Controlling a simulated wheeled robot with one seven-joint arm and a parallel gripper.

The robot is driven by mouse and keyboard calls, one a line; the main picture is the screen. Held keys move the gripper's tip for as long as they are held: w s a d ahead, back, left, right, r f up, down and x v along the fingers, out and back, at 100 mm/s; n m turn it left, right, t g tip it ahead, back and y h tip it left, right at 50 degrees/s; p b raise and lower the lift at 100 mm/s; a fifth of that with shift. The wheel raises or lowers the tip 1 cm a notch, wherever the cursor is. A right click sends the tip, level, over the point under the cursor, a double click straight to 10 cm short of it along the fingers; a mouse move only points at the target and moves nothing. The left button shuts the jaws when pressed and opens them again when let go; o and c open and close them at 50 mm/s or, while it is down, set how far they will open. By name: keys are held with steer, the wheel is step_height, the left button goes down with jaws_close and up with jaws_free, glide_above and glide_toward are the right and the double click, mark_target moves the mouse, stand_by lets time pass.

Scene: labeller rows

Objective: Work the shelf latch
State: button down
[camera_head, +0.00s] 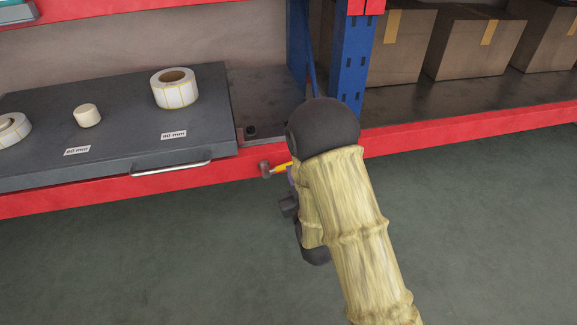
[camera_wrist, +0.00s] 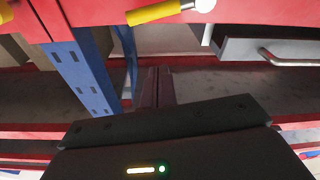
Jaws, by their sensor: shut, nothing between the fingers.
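The shelf latch is a short yellow lever (camera_head: 280,168) with a grey knob at its left end, on the front of the red beam. In the wrist view the yellow lever (camera_wrist: 153,13) and its pale round end cross the top edge, partly cut off. My gripper (camera_wrist: 157,71) is shut and empty, its dark purplish fingers together below the lever in that picture, with a visible gap between. In the head view my arm hides most of the gripper; a bit of purple finger (camera_head: 291,177) shows beside the lever's right end.
A dark pull-out tray (camera_head: 110,110) with a metal handle (camera_head: 171,168) and label rolls (camera_head: 175,88) lies left of the latch. A blue post (camera_head: 350,65) stands to the right. Cardboard boxes (camera_head: 475,45) sit on the right shelf. The floor in front is clear.

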steer(key=b, duration=0.2)
glide_above(282, 166)
steer(key=d, duration=0.1)
steer(key=shift+s+d+f+b, duration=0.15)
steer(key=shift+s+f+b, duration=0.05)
steer(key=shift+f+b, duration=0.3)
steer(key=shift+s+d+f+b, duration=0.15)
steer(key=shift+d+f+b, duration=0.05)
steer(key=shift+f+b, duration=0.25)
steer(key=shift+s+d+f+b, duration=0.15)
steer(key=shift+s+f+b, duration=0.05)
steer(key=shift+f+b, duration=0.3)
steer(key=shift+d+f+m+b, duration=0.25)
steer(key=shift+f+m+b, duration=0.35)
steer(key=shift+f+m, duration=0.1)
